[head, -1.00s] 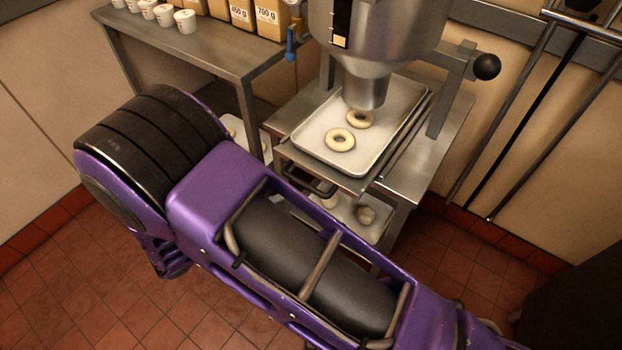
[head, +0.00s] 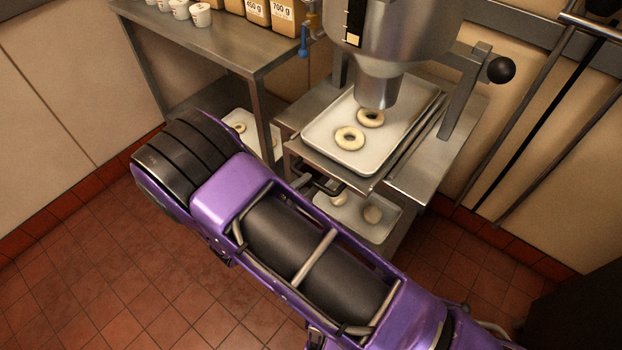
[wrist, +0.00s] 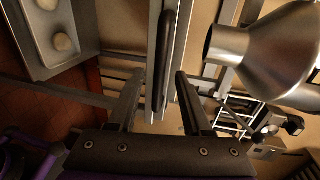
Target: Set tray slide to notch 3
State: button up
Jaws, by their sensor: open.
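The tray slide (head: 372,182) sits under the steel hopper's nozzle (head: 378,84). It carries a pale tray (head: 322,135) with two dough rings, one under the nozzle and one nearer me. A dark bar handle (wrist: 167,62) shows in the wrist view on the slide's front edge. My gripper (wrist: 158,78) is open, and the handle appears between its two fingers in that picture. I cannot tell whether the fingers touch it or how deep they reach. In the head view my arm hides most of the gripper. No notch marks are readable.
A lower tray with dough pieces (head: 372,214) sits beneath the slide; it also shows in the wrist view (wrist: 50,65). A steel table (head: 215,42) with cups and bags stands left. A lever with a black knob (head: 501,70) is at right. Floor in front is open.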

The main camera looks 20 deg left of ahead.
jog(key=shift+x, duration=1.95)
grip_shut()
